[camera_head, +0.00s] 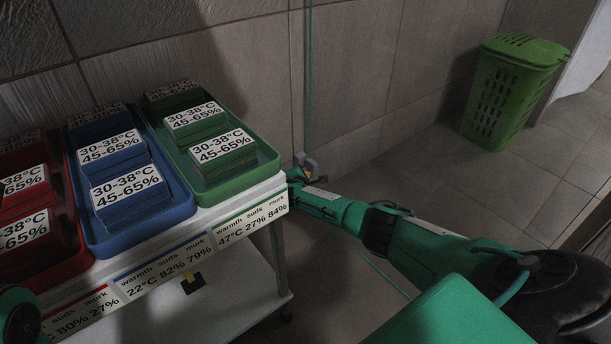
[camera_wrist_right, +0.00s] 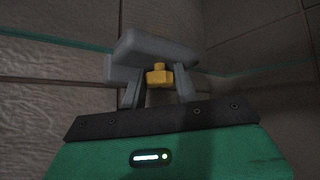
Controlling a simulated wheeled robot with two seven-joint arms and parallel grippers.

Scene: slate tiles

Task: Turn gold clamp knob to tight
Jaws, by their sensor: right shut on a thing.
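The gold clamp knob (camera_wrist_right: 159,75) shows in the right wrist view between the two grey fingers of my right gripper (camera_wrist_right: 159,88), which is shut on it. A grey clamp body (camera_wrist_right: 155,46) lies just behind the knob. In the head view my right gripper (camera_head: 308,178) reaches to the grey clamp (camera_head: 306,162), beside the right end of the white cart. The knob is small there and partly hidden by the gripper. A thin teal hose (camera_head: 308,80) runs down the wall to the clamp. My left gripper is out of view; only a bit of my left arm shows at the lower left.
A white cart (camera_head: 250,210) carries a red tray (camera_head: 75,262), a blue tray (camera_head: 180,212) and a green tray (camera_head: 268,164) of labelled blocks. The clamp stands close to its right end. A green hamper (camera_head: 505,95) stands by the wall at the back right.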

